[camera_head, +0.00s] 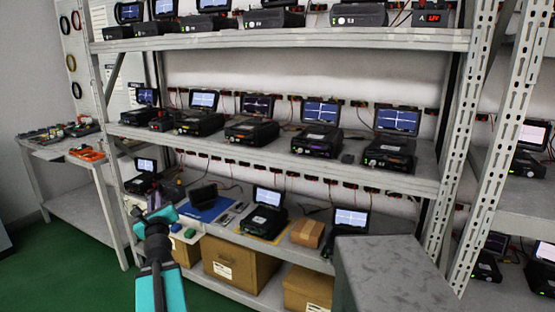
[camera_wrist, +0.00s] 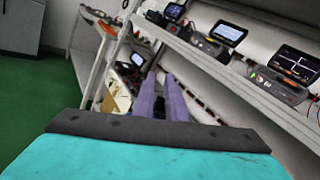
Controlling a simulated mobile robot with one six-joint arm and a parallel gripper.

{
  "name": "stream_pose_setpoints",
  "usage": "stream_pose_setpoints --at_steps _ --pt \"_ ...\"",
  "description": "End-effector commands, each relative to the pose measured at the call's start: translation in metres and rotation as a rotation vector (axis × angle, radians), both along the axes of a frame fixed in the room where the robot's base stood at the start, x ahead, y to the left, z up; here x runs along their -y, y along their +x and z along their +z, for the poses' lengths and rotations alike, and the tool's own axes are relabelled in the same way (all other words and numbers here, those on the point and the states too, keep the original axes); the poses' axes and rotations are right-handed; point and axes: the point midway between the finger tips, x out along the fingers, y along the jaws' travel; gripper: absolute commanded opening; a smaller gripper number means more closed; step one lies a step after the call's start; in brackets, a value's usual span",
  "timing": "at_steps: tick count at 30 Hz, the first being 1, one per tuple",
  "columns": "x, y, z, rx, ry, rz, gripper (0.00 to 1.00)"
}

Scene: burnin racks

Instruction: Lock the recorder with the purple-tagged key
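My gripper (camera_head: 154,196) reaches toward the left end of the lower shelf, in front of the shelf edge. In the wrist view its two purple-grey fingers (camera_wrist: 160,78) stand a little apart, with nothing clearly seen between them. On the lower shelf a dark device (camera_head: 203,195) sits on a blue mat (camera_head: 207,212), right of my gripper. Several recorder-like units with lit screens stand on the shelves, including one on a yellow mat (camera_head: 265,212). I cannot tell which is the task's recorder. I cannot make out a purple-tagged key; small items (camera_head: 232,213) beside the blue mat are too small to identify.
A white tray (camera_head: 184,238) with blue and green pieces is at the shelf front, near my gripper. Cardboard boxes (camera_head: 240,262) stand below. A small brown box (camera_head: 307,233) is on the lower shelf. A side table (camera_head: 75,160) with parts is at left, with green floor before it.

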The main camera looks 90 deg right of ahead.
Motion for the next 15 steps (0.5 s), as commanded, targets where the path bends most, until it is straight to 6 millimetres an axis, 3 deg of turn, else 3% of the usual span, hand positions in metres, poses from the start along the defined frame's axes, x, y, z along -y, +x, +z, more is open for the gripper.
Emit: stream_pose_setpoints --at_steps 1,6,15 --pt "0.011 -0.030 0.010 0.066 0.005 -0.057 0.12" --pt "0.035 -0.125 0.045 0.307 0.029 -0.236 0.12" --pt "0.040 -0.289 0.088 0.743 0.039 -0.503 0.12"
